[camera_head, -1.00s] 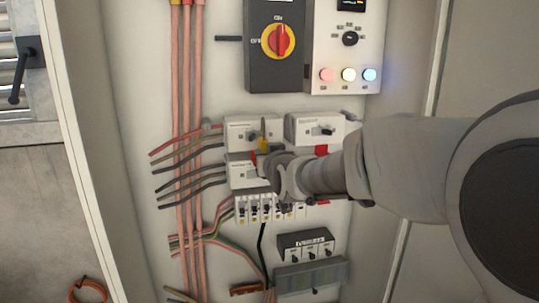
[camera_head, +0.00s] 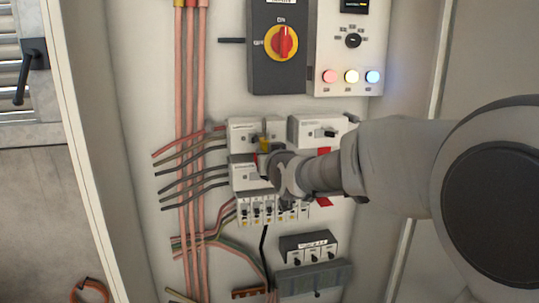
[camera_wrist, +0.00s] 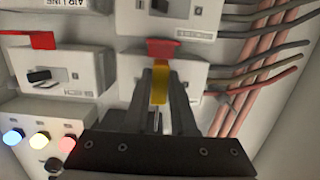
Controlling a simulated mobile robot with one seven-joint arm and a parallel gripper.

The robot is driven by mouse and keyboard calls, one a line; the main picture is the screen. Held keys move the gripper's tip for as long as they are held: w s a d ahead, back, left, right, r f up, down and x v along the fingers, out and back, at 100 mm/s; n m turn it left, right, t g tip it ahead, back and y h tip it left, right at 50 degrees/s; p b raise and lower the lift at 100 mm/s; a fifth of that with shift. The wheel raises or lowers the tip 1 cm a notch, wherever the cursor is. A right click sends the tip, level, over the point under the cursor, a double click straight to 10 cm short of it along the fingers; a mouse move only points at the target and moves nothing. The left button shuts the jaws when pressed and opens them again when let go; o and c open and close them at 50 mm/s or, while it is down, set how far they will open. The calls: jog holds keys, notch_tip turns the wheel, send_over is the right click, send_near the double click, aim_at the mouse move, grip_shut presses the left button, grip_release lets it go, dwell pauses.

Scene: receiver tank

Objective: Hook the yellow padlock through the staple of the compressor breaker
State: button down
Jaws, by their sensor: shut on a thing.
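The yellow padlock (camera_head: 265,145) is at the lower right of the upper left white breaker (camera_head: 243,133) in the head view. In the wrist view its yellow body (camera_wrist: 159,84) is between the two fingers of my gripper (camera_wrist: 160,82), which is shut on it. A thin grey rod, seemingly its shackle, shows below the body. A red staple (camera_wrist: 162,48) on the breaker (camera_wrist: 187,76) lies just beyond the fingertips. I cannot tell whether the shackle passes through it. The breaker labels are too small to read, so I cannot tell which is the compressor's.
Another white breaker (camera_head: 316,131) with its own red tab (camera_head: 323,151) stands to the right. A lower left breaker (camera_head: 243,174) sits close beneath. Wires and copper-coloured bars (camera_head: 190,80) run at the left. A red-yellow rotary switch (camera_head: 282,43) is above.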

jog(key=shift+x, duration=0.85)
dwell(0.4)
jog(key=shift+f+b, duration=0.8)
jog(key=shift+b, duration=1.15)
dwell(1.4)
jog(key=c, duration=0.7)
grip_release()
jog(key=shift+o, duration=0.2)
jog(key=b+v, duration=0.3)
jog(key=v, duration=1.3)
jog(key=s+d+f+m+g+h, duration=0.1)
jog(key=s+d+f+g, duration=0.4)
jog(key=s+f, duration=0.5)
jog(key=s+d+f+m+g+h, duration=0.2)
jog(key=s+d+f+g, duration=0.3)
jog(key=s+d+f, duration=0.4)
jog(key=s+f+h, duration=0.1)
jog(key=s, duration=0.4)
